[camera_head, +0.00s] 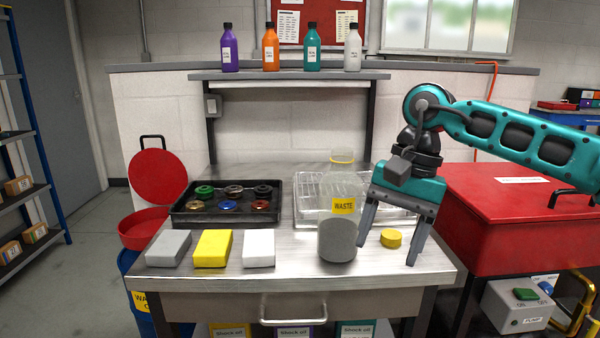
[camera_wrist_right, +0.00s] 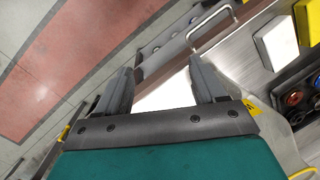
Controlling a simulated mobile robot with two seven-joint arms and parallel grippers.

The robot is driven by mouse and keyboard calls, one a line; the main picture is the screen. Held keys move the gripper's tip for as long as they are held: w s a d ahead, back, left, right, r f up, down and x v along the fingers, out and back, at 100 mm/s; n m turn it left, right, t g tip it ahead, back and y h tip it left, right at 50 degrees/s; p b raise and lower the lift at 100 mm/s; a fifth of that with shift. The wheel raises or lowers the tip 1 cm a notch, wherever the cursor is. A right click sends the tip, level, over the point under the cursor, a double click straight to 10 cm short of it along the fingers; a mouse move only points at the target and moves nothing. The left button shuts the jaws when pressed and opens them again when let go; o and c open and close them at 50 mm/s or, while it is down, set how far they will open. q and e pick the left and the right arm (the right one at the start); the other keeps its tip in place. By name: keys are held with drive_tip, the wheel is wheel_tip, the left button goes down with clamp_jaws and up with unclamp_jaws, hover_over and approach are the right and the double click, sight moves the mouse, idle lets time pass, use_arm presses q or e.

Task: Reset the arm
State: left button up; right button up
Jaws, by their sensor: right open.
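My right gripper (camera_head: 388,253) hangs from the teal right arm (camera_head: 500,135), which reaches in from the right. Its two grey fingers point down over the front right of the metal workbench (camera_head: 290,280). They are spread apart with nothing between them. A yellow cap (camera_head: 391,238) appears between the fingers in the head view; I cannot tell its exact distance from them. In the wrist view the right gripper (camera_wrist_right: 160,65) is open, with bench front and floor beyond. My left gripper is not in view.
Grey (camera_head: 169,248), yellow (camera_head: 213,248) and white (camera_head: 259,248) blocks line the front left. A black parts tray (camera_head: 180,217) lies behind them. A red cabinet (camera_head: 495,225) borders the bench's right side.

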drive_tip(key=s+a+m+g+y+p, duration=0.2)
drive_tip(key=s+a+m+y, duration=0.4)
drive_tip(key=a, duration=0.4)
drive_tip(key=s+a+m+g+y+p, duration=0.25)
drive_tip(key=a+m+y, duration=0.25)
drive_tip(key=a+y, duration=0.4)
drive_tip(key=w+d+f+n+t+h+p, duration=0.2)
drive_tip(key=d+f+n+t+h, duration=0.3)
drive_tip(key=n+t, duration=0.85)
drive_tip(key=w+d+f+n+t+h+p, duration=0.25)
drive_tip(key=d+f+n+t, duration=0.4)
drive_tip(key=n, duration=1.15)
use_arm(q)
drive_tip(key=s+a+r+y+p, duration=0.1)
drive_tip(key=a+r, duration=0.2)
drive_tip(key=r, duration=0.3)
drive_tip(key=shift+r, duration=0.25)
use_arm(e)
drive_tip(key=s+d+f+m+g+h, duration=0.3)
drive_tip(key=s+d+f+m+h, duration=0.5)
drive_tip(key=s+d+f+m, duration=0.4)
wheel_tip(320, 180, down, 3)
drive_tip(key=shift+s+m+g, duration=0.35)
drive_tip(key=shift+s+m, duration=0.2)
drive_tip(key=shift+s, duration=0.65)
